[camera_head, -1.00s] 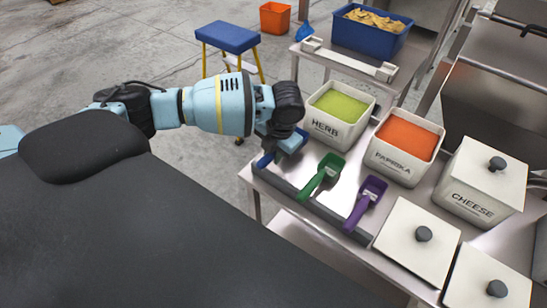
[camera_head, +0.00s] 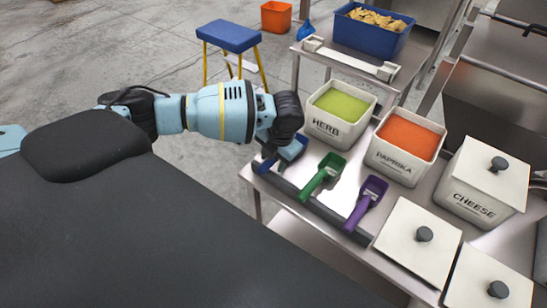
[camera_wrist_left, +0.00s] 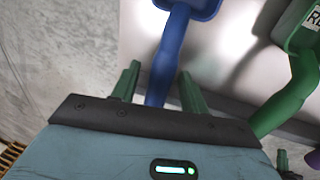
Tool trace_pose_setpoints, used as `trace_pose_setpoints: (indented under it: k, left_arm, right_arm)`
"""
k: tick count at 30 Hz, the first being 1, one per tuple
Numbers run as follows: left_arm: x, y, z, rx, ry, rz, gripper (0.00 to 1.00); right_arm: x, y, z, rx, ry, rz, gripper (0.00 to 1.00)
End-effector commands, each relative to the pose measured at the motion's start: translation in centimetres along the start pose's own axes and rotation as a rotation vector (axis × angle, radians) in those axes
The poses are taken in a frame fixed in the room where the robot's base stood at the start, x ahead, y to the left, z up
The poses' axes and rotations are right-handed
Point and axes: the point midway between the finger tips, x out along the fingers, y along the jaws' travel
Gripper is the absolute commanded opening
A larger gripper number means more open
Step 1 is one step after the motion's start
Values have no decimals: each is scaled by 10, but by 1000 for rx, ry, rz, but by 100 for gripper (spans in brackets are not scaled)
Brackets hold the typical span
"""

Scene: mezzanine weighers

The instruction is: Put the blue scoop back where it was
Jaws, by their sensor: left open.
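The blue scoop (camera_head: 294,150) lies at the left end of the steel table, left of the green scoop (camera_head: 322,174). Its handle rests by the dark grey bar along the table's front edge. In the left wrist view, the blue handle (camera_wrist_left: 168,62) runs down between the two green fingers of my left gripper (camera_wrist_left: 160,82). The fingers are open, with a gap on each side of the handle. In the head view my left gripper (camera_head: 277,148) is over the blue scoop, partly hiding it. My right gripper is not in view.
A purple scoop (camera_head: 367,199) lies right of the green one. Behind stand the open herb bin (camera_head: 335,130), the paprika bin (camera_head: 400,160) and the lidded cheese bin (camera_head: 477,200). A blue step stool (camera_head: 228,36) stands on the floor beyond my arm.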

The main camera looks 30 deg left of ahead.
Motion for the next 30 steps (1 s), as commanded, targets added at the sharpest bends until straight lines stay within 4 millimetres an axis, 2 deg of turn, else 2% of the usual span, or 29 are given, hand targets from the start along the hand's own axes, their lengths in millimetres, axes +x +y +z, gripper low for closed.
trace_pose_setpoints:
  k: [4,8,21,25,30]
  left_arm:
    - [-3,1,0,0,-1,0,44]
    - [-16,1,1,0,-3,-1,44]
    - [-99,1,1,1,-4,0,44]
    - [-114,1,1,-1,-2,-1,44]
    - [-123,0,0,0,0,0,44]
  right_arm:
    - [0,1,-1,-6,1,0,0]
    - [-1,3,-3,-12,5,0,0]
    - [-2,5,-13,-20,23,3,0]
    - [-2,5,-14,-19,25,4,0]
    - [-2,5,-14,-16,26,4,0]
